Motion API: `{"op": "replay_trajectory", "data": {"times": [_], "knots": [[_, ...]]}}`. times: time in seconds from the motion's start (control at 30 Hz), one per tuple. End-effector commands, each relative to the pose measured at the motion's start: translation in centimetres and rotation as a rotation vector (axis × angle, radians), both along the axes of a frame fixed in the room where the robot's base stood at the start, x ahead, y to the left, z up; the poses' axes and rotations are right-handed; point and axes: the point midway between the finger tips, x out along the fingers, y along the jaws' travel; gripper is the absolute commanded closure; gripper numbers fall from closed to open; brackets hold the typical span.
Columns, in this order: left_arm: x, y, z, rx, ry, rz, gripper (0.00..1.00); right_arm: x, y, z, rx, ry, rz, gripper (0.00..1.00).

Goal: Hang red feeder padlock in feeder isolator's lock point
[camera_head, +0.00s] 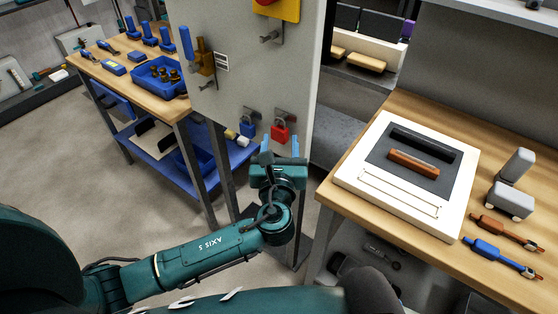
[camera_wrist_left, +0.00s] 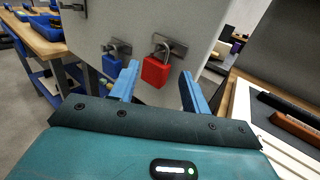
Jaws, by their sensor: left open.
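The red padlock (camera_head: 280,132) hangs by its shackle at a metal bracket low on the grey panel; it also shows in the left wrist view (camera_wrist_left: 156,71). My left gripper (camera_head: 280,145) is open in front of it, its two blue fingers on either side in the wrist view, apparently not gripping it. Higher on the panel are a yellow box with a red part (camera_head: 289,10), cut by the top edge, and a brown lever-like fitting (camera_head: 204,56). Metal pieces sit beneath each. I cannot tell which is the feeder isolator. My right gripper is not in view.
A blue padlock (camera_head: 247,129) hangs close left of the red one. A workbench (camera_head: 345,205) with a white-framed unit (camera_head: 372,135) stands right of my left gripper. Another bench (camera_head: 124,77) with blue bins is at left.

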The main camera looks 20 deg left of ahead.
Motion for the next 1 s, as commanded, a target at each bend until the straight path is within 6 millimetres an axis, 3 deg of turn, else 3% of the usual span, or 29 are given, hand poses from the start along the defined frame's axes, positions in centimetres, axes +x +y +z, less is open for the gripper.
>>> {"op": "replay_trajectory", "data": {"times": [0.2, 0.6, 1.0], "knots": [[2.5, 0.6, 0.0, -0.001, 0.000, 0.000, 0.53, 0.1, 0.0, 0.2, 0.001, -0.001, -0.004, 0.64], [3.1, 0.7, 0.0, -0.003, 0.001, -0.001, 0.53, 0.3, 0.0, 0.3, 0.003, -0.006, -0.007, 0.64], [3.1, 0.8, 0.0, -0.002, 0.000, -0.001, 0.86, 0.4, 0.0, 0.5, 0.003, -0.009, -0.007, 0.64]]}}
